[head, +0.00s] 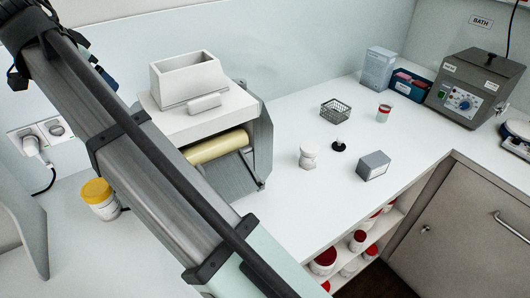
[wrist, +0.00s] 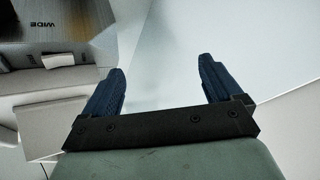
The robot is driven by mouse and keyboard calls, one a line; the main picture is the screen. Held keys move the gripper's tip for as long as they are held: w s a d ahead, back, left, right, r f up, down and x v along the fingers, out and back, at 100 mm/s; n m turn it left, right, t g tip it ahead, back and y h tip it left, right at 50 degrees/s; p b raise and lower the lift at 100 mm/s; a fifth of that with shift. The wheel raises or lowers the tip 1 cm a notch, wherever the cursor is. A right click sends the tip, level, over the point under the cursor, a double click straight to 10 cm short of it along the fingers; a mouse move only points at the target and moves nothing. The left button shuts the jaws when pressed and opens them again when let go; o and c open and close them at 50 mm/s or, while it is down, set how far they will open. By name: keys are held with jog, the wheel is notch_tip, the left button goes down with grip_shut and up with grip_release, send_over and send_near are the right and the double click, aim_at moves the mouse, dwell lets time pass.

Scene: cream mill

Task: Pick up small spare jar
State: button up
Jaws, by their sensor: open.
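My gripper (wrist: 161,68) is open and empty in the wrist view, its two blue fingers spread in front of a pale, blank surface. No jar lies between the fingers. Several jars could be the small spare jar, and I cannot tell which it is. A small white jar (head: 309,157) stands on the bench right of the mill. A small jar with a red band (head: 383,114) stands farther back. Red-lidded jars (head: 323,261) sit on the shelf below the bench.
The cream mill (head: 190,80) with its yellowish roller stands mid-left, partly behind my arm. A wire basket (head: 335,111), a black knobbed piece (head: 338,145) and a grey box (head: 373,166) stand on the bench. The bath unit (head: 475,88) is at the back right. Clear bench surrounds these.

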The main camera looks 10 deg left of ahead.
jog(key=w+d+r+m+t+h, duration=0.1)
jog(key=w+d+r+m+h, duration=0.3)
jog(key=w+d, duration=0.75)
jog(key=m+g+y, duration=0.7)
jog(key=m, duration=0.8)
send_over(310, 147)
jog(key=d, duration=0.5)
notch_tip(310, 147, down, 22)
jog(key=x, duration=0.8)
jog(key=shift+s+a+f, duration=0.2)
jog(key=shift+a+f, duration=0.05)
jog(key=shift+f, duration=0.05)
jog(key=shift+x, duration=2.6)
jog(key=shift+s, duration=0.1)
